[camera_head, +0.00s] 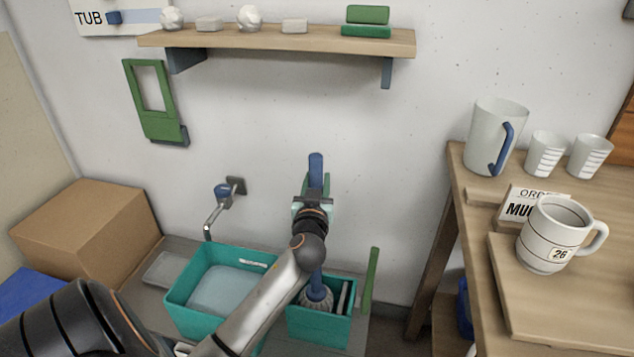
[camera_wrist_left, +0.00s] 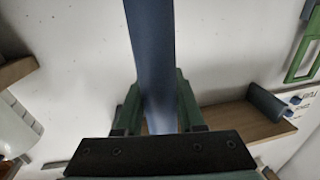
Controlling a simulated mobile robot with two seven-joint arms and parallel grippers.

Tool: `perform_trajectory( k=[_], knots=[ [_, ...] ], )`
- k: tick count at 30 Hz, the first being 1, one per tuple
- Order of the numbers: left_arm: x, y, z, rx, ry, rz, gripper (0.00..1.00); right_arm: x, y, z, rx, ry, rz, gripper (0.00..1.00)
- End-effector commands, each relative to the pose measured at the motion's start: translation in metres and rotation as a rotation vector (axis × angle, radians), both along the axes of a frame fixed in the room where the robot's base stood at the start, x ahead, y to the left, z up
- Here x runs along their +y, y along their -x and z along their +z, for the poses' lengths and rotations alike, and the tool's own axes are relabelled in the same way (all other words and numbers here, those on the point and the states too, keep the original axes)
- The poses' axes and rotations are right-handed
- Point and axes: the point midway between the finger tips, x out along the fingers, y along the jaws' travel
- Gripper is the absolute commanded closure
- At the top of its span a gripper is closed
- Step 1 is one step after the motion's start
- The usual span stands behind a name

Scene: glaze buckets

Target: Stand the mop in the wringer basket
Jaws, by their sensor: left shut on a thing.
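The mop has a blue handle (camera_head: 316,165) and a grey head (camera_head: 316,298). It stands close to upright, with its head inside the teal wringer basket (camera_head: 318,328) at the lower middle of the head view. Whether the head rests on the basket's floor is hidden. My left gripper (camera_head: 314,196) is shut on the upper part of the handle. In the left wrist view the blue handle (camera_wrist_left: 152,55) passes between the green fingers of my left gripper (camera_wrist_left: 160,112). My forearm hides part of the handle and the basket's left side. My right gripper is not in view.
A teal tub (camera_head: 185,312) with pale water stands left of the basket, below a wall tap (camera_head: 222,200). A cardboard box (camera_head: 85,232) is further left. A green upright bar (camera_head: 370,280) stands right of the basket. A wooden table (camera_head: 455,185) with mugs is at right.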

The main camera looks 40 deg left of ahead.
Motion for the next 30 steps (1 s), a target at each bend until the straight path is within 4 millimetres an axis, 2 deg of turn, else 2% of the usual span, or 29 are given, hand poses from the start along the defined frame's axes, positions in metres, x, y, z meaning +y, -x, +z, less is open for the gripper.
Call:
perform_trajectory(
  k=[5,6,13,23,26,30],
  knots=[
    [0.0,0.0,-0.003,-0.004,-0.002,0.0,1.0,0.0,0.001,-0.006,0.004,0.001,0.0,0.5],
    [0.0,0.0,-0.002,0.0,0.0,0.0,0.58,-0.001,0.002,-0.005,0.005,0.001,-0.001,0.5],
    [0.0,0.0,-0.002,0.0,0.0,0.0,0.32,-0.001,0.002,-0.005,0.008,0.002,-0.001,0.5],
    [0.0,0.0,0.003,0.0,0.0,0.001,0.32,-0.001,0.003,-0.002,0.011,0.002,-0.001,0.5],
    [-0.008,0.009,-0.001,0.0,0.003,-0.001,0.32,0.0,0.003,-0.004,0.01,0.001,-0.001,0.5],
    [-0.025,0.032,-0.002,0.001,0.006,0.0,0.32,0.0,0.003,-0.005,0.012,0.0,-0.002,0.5]
  ],
)
